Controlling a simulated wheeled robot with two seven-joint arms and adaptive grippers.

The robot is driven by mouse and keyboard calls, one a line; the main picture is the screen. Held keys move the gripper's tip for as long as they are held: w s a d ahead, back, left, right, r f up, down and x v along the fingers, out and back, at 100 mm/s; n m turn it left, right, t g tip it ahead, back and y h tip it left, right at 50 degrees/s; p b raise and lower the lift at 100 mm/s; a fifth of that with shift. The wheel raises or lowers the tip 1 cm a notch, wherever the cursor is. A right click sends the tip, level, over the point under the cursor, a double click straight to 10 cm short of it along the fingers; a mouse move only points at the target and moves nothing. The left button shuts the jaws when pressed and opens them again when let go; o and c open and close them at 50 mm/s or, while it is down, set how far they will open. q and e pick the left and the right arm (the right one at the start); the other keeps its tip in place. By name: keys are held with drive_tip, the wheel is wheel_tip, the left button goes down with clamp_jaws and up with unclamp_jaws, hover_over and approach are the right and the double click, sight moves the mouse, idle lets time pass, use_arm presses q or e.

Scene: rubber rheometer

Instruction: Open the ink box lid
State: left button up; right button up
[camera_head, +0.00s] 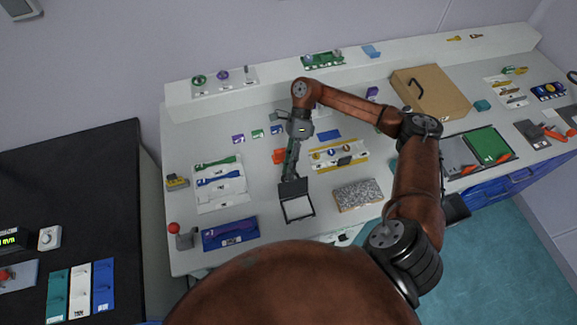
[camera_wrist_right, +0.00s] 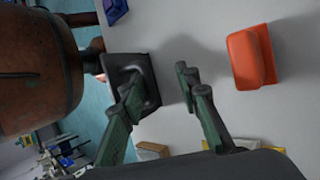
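The ink box (camera_head: 298,209) is a small black box with a pale pad inside, on the white table near its front edge. Its black lid (camera_head: 296,187) stands raised at the back of the box, so the box looks open. My right gripper (camera_head: 290,172) reaches down just behind the lid. In the right wrist view its fingers (camera_wrist_right: 165,88) are apart with a gap between them, and one finger overlaps the dark ink box (camera_wrist_right: 145,69). Whether that finger touches the lid I cannot tell. My left gripper is not in view.
An orange block (camera_head: 279,156) lies close behind the right gripper; it also shows in the right wrist view (camera_wrist_right: 246,60). A speckled slab (camera_head: 357,195) lies right of the box, and a blue tray (camera_head: 229,234) lies left. A cardboard box (camera_head: 430,91) stands at the back right.

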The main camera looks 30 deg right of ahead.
drive_tip(key=shift+w+r, duration=0.15)
drive_tip(key=shift+w+d+r, duration=0.2)
drive_tip(key=shift+d+r, duration=0.05)
drive_tip(key=shift+r, duration=0.15)
drive_tip(key=v, duration=1)
drive_tip(key=shift+d+r, duration=0.25)
drive_tip(key=shift+w, duration=0.15)
